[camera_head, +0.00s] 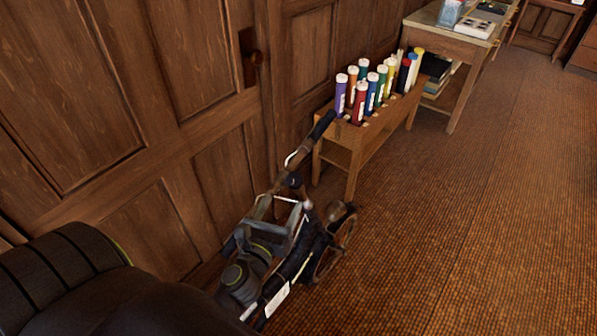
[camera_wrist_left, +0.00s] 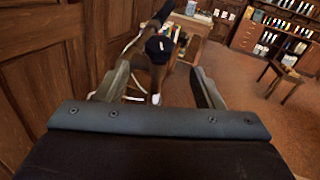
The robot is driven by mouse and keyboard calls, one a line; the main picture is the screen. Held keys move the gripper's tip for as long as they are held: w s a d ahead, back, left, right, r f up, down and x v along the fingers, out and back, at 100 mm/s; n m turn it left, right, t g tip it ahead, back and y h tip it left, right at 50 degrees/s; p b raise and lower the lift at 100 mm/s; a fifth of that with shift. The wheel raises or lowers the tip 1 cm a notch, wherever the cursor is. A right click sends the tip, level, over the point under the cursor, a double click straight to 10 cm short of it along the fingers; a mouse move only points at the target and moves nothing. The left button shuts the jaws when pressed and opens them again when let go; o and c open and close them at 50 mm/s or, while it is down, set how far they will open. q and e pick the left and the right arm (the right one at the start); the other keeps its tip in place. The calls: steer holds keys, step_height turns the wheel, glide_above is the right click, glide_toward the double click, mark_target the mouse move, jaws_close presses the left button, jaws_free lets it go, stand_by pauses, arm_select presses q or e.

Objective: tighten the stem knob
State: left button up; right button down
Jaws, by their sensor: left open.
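A wheeled thing with a handlebar stands by the panelled wall. Its black hand grip (camera_head: 323,125) points up and right, and its wheel (camera_head: 346,232) shows at the lower right. A dark round knob, which looks like the stem knob (camera_head: 293,181), sits below the grip; it also shows in the left wrist view (camera_wrist_left: 159,48). My left gripper (camera_head: 283,203) is open, its fingers pointing toward the knob. In the left wrist view the knob lies just beyond the fingertips (camera_wrist_left: 160,72), between them; contact cannot be told. My arm hides much of the frame. My right gripper is out of view.
A wooden rack (camera_head: 362,150) of several coloured tubes stands behind the handlebar. A wooden table (camera_head: 449,42) is farther back. The wood-panelled wall (camera_head: 220,160) is close on the left. The carpet (camera_head: 450,230) on the right is clear.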

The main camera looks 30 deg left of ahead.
mark_target(297, 175)
arm_select(q)
steer(key=x, duration=1.1)
steer(key=shift+w+a+p, duration=0.15)
steer(key=shift+w+p, duration=0.2)
steer(key=c, duration=1)
